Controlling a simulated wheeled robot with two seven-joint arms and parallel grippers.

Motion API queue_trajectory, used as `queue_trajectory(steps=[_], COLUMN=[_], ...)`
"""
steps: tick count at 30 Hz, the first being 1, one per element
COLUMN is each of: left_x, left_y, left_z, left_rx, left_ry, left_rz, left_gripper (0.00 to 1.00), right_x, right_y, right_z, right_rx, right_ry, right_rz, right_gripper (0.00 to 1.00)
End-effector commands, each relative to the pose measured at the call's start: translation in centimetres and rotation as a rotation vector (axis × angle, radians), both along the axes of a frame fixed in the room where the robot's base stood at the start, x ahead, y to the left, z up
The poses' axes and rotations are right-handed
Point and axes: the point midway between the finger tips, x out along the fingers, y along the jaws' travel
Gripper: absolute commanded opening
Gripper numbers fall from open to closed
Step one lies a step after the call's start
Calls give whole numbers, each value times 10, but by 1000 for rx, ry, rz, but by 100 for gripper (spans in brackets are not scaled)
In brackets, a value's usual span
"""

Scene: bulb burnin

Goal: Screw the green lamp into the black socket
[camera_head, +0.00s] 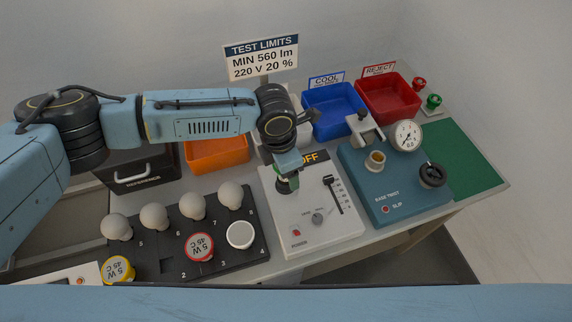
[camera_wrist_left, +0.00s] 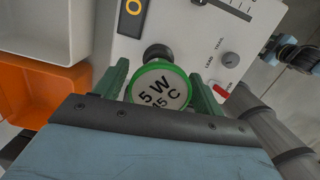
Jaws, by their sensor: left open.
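The green lamp (camera_wrist_left: 160,88) has a green rim and a white face marked 5 W 45 C. In the left wrist view it lies between the two green fingers of my left gripper (camera_wrist_left: 163,92), which is open around it. The black socket (camera_wrist_left: 157,53) shows just beyond the lamp's rim, on the white tester panel. In the head view my left gripper (camera_head: 286,182) is over the upper left part of that panel (camera_head: 300,232) and hides most of the lamp and socket. I cannot tell whether the lamp is seated in the socket. My right gripper is not in view.
The panel has a slider (camera_head: 332,193) and knob, and its display reads OFF. A black rack (camera_head: 160,262) with grey bulbs and red, white and yellow lamps is left. A teal test unit (camera_head: 400,195) is right. Orange, blue (camera_head: 335,108) and red (camera_head: 388,97) bins stand behind.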

Motion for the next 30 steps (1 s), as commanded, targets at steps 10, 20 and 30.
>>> queue_trajectory(steps=[10, 20, 30], left_x=[-1, -1, -1], left_y=[-1, -1, 0], left_z=[4, 4, 3], left_rx=[-1, 0, 1], left_ry=[2, 2, 2], left_rz=[279, 758, 1290], left_gripper=[69, 69, 69], right_x=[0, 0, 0], right_y=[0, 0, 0], right_z=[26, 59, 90], right_rx=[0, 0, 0], right_ry=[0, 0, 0], right_rz=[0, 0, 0], right_gripper=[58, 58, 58])
